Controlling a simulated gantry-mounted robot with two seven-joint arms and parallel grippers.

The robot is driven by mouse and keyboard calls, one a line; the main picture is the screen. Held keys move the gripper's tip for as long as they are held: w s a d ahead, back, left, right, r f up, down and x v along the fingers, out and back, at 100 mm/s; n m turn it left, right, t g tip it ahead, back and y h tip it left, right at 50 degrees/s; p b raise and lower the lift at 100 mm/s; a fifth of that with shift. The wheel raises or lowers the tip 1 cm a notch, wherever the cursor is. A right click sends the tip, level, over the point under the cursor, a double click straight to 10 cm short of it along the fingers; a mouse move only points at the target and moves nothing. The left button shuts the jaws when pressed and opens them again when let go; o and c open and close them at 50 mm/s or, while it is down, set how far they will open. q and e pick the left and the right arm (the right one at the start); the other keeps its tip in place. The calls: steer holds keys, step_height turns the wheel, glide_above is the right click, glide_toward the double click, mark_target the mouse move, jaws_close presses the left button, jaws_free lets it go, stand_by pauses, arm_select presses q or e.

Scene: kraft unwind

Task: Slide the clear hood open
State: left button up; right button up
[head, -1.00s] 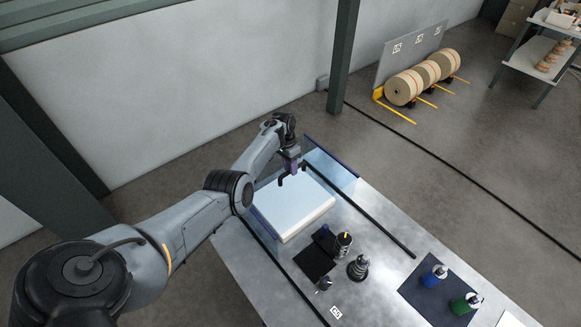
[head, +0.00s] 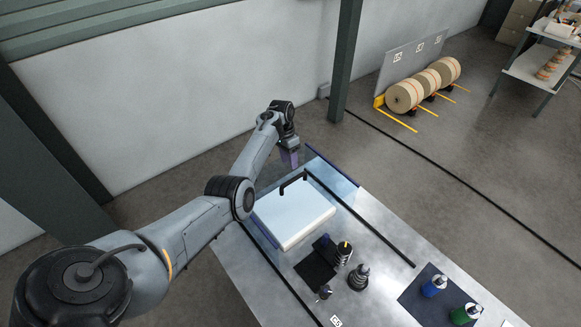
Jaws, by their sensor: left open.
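The clear hood (head: 333,176) is a see-through bluish cover with dark blue edges at the far left end of the metal table. A white block (head: 293,215) shows through or beside it. A black arched handle (head: 293,180) stands at the hood. My left gripper (head: 289,164), with purplish fingers, is just beyond and above the handle, apart from it in the picture. It is open and holds nothing that I can see. My right gripper is out of view.
Two black rails (head: 360,221) run along the metal table (head: 375,268). Dark pads, a black-and-silver canister (head: 343,252), a stacked dark metal piece (head: 359,276) and blue (head: 434,286) and green (head: 466,313) bottles stand nearer. Paper rolls (head: 405,96) lie on the floor behind.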

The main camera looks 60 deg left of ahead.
arm_select(q)
steer(key=shift+a+r, duration=0.25)
steer(key=shift+r, duration=1)
steer(key=s+d+f+y, duration=0.1)
steer(key=s+d+f, duration=0.2)
steer(key=d, duration=0.2)
steer(key=s+d+f+m+y, duration=0.1)
steer(key=s+d+f+y, duration=0.1)
steer(key=d, duration=0.4)
steer(key=s+d+f+m+t+y, duration=0.1)
steer(key=s+d+f+y, duration=0.1)
steer(key=s+d+f, duration=0.3)
steer(key=shift+s+d, duration=0.5)
steer(key=shift+s, duration=0.25)
steer(key=s+d+r+m+t+h, duration=0.1)
steer(key=s+d+r+h, duration=0.15)
steer(key=s+d, duration=0.7)
steer(key=s+d+r+t+h, duration=0.1)
steer(key=s+d+r, duration=0.45)
steer(key=d, duration=0.75)
steer(key=w+p+v, duration=0.2)
steer(key=p+v, duration=0.8)
steer(key=p, duration=0.2)
steer(key=w+d+r+p+v, duration=0.1)
steer(key=w+p+v, duration=0.1)
steer(key=p+v, duration=0.9)
steer(key=shift+w+r+p, duration=0.3)
steer(key=shift+w+p, duration=0.05)
steer(key=shift+w, duration=0.05)
